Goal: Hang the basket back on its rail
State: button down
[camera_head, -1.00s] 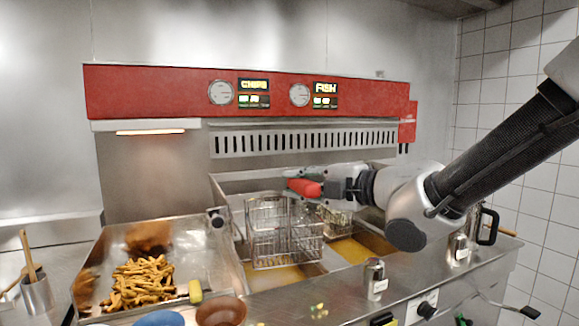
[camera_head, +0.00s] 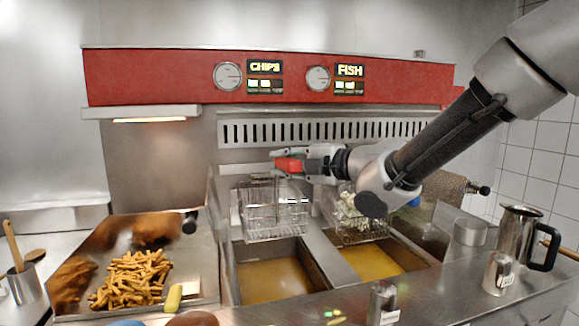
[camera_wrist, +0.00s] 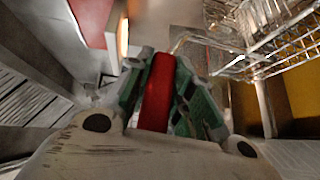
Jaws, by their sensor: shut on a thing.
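My gripper (camera_head: 281,160) is shut on the red handle (camera_head: 290,166) of a wire basket (camera_head: 272,215). In the wrist view the red handle (camera_wrist: 157,92) lies between the green-grey finger pads, and some basket wires (camera_wrist: 212,48) show at upper right. The basket looks empty and upright, above the back part of the left oil vat (camera_head: 272,280), clear of the oil. A second wire basket (camera_head: 355,228) with pale food in it is above the right vat (camera_head: 372,260). I cannot make out the rail for certain; the steel back (camera_head: 235,180) is close behind the basket.
The red panel (camera_head: 170,75) reads CHIPS and FISH. A vent grille (camera_head: 300,130) runs below it. A tray of fries (camera_head: 130,280) is at left. A steel jug (camera_head: 515,235) and shakers (camera_head: 382,300) stand on the right and front counter.

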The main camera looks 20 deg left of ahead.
jog(key=shift+w+a, duration=0.5)
jog(key=shift+w, duration=0.3)
jog(key=shift+w+a, duration=0.45)
jog(key=shift+w, duration=0.35)
jog(key=shift+w+a, duration=0.5)
jog(key=shift+w, duration=0.3)
jog(key=shift+f, duration=0.15)
jog(key=shift+s+f, duration=0.1)
jog(key=shift+f, duration=0.4)
jog(key=shift+f, duration=1.6)
jog(key=shift+f, duration=0.7)
